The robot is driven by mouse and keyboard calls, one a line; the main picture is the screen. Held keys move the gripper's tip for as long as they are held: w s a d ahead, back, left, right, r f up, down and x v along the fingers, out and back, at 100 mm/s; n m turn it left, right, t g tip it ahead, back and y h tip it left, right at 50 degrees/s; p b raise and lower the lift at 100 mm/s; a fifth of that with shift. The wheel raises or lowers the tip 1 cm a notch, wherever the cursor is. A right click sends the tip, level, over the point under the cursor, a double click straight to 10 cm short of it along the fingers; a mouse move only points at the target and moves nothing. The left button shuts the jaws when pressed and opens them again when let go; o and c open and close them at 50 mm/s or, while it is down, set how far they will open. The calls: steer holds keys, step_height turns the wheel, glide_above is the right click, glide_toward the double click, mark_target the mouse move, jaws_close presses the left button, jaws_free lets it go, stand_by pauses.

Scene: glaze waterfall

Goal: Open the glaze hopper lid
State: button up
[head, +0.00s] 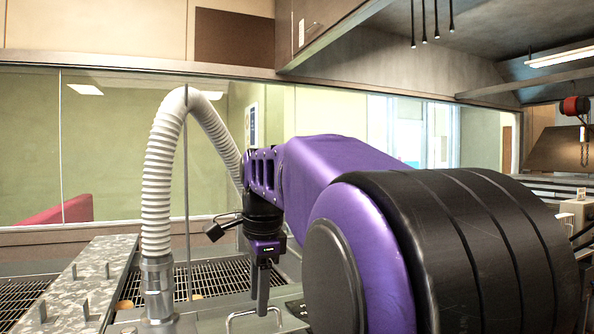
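A pale metal bar handle (236,319) stands at the bottom edge of the head view, on a grey surface that may be the hopper lid. Most of that surface is cut off by the frame or hidden by my arm. My gripper (262,298) points down just above and behind the handle in the picture. Its dark fingers overlap from this side, so I cannot tell how far apart they are. I cannot tell whether the fingers touch the handle. I see nothing clearly held.
A white ribbed hose (160,180) rises from a metal fitting (158,290) left of my gripper and arches behind it. A speckled metal panel (85,280) with several upright pegs lies at the left. Metal grating (205,277) lies behind. My arm covers the right side.

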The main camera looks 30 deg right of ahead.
mark_target(264, 333)
steer(key=s+f+b, duration=0.1)
steer(key=b, duration=0.1)
steer(key=s+f+b, duration=0.1)
steer(key=f+b, duration=0.3)
steer(key=shift+s+a, duration=0.1)
steer(key=shift+s, duration=0.3)
steer(key=s+r+p, duration=0.3)
steer(key=r+p, duration=0.3)
steer(key=r, duration=1.2)
steer(key=w+d+r+n+t+h, duration=0.1)
steer(key=w+d+r+t+h, duration=0.3)
steer(key=d+r+h, duration=0.4)
steer(key=w+d+r, duration=0.1)
steer(key=d+r, duration=0.1)
steer(key=d, duration=0.2)
steer(key=shift+d+r+t+b, duration=0.2)
steer(key=shift+d+t+b, duration=0.15)
steer(key=shift+t+b, duration=0.05)
